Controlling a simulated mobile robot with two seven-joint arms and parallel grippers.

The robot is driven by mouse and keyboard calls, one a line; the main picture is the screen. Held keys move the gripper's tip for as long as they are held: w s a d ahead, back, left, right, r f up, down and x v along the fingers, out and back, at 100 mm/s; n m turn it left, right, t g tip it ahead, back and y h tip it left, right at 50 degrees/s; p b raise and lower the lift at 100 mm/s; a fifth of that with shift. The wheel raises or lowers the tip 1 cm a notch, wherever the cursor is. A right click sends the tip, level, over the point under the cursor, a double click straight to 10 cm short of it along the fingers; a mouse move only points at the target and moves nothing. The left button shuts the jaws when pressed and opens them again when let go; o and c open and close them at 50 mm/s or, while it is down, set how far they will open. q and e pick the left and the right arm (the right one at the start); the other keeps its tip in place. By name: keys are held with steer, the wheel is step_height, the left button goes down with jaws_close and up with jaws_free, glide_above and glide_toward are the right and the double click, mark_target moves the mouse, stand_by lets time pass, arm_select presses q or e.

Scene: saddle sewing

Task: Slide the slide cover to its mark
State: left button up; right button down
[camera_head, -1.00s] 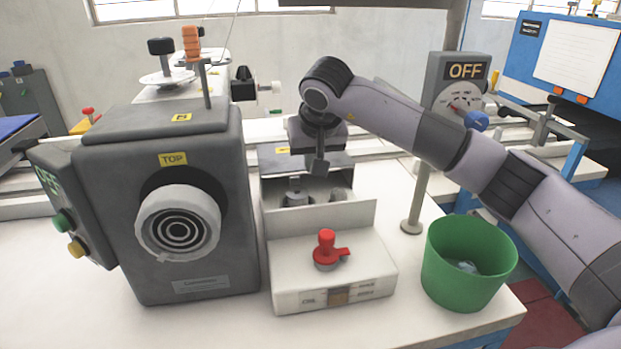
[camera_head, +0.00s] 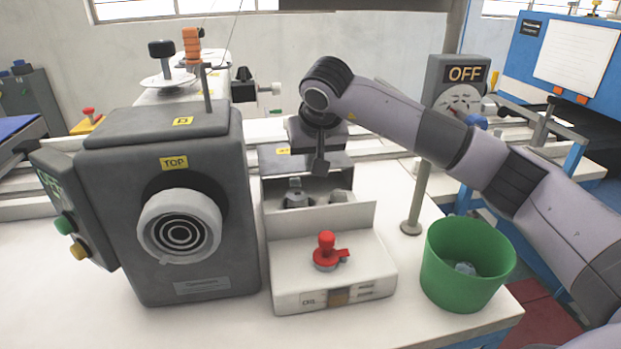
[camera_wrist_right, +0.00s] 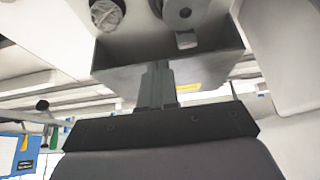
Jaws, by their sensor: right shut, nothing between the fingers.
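The slide cover appears to be the grey plate with a yellow label (camera_head: 275,162) at the back of the white machine bed, behind an open compartment. In the right wrist view a grey metal panel with a yellow label (camera_wrist_right: 188,88) lies just beyond my fingers; I cannot tell for sure that it is the cover. My right gripper (camera_head: 321,166) points down at the plate's front edge, fingers shut and empty; its fingers also show in the wrist view (camera_wrist_right: 156,86). Whether they touch the plate is unclear. A mark cannot be made out. My left gripper is not in view.
The open compartment holds a round metal part (camera_head: 296,197). A red knob (camera_head: 326,251) stands on the bed's front block. The grey machine head (camera_head: 120,235) rises close on the left. A green bin (camera_head: 470,285) and an OFF switch box (camera_head: 461,73) stand on the right.

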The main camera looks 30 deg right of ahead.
step_height(320, 180, up, 6)
steer(key=p, duration=0.5)
steer(key=shift+r, duration=0.25)
stand_by(0.4)
stand_by(0.4)
